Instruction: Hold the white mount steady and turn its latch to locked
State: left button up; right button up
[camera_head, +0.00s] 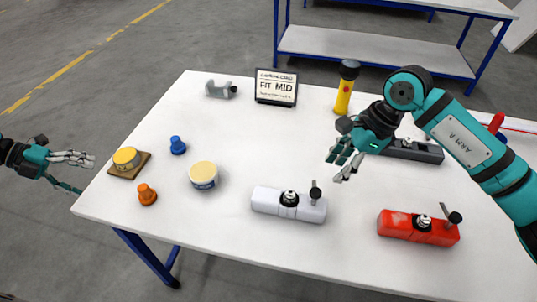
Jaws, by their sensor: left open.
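The white mount (268,200) lies on the white table near its front middle. Its latch has a round dark hub (290,198) on top and a black-knobbed handle (315,190) standing up at the right end. I cannot tell from this view whether the latch is locked. My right gripper (341,168) is above the table, behind and to the right of the white mount, apart from it, with fingers spread and empty. My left gripper (78,173) is open and empty off the table's left edge, far from the mount.
A red mount (400,225) and a dark grey mount (425,152) are to the right. A tub (203,176), blue cone (177,146), orange cone (147,195) and wooden board (112,169) are left. A sign (276,88), grey bracket (220,90) and yellow cylinder (343,98) stand behind.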

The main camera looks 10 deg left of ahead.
pick_arm(q)
notch_tip(320, 180, up, 6)
jog(key=w+a+m+t, duration=0.1)
jog(key=w+a+m, duration=0.1)
jog(key=w, duration=0.1)
jog(key=m+g+y, duration=0.4)
jog(key=m+y, duration=0.5)
jog(key=m, duration=1.5)
send_over(268, 195)
notch_tip(268, 195, down, 17)
jog(key=shift+r, duration=0.1)
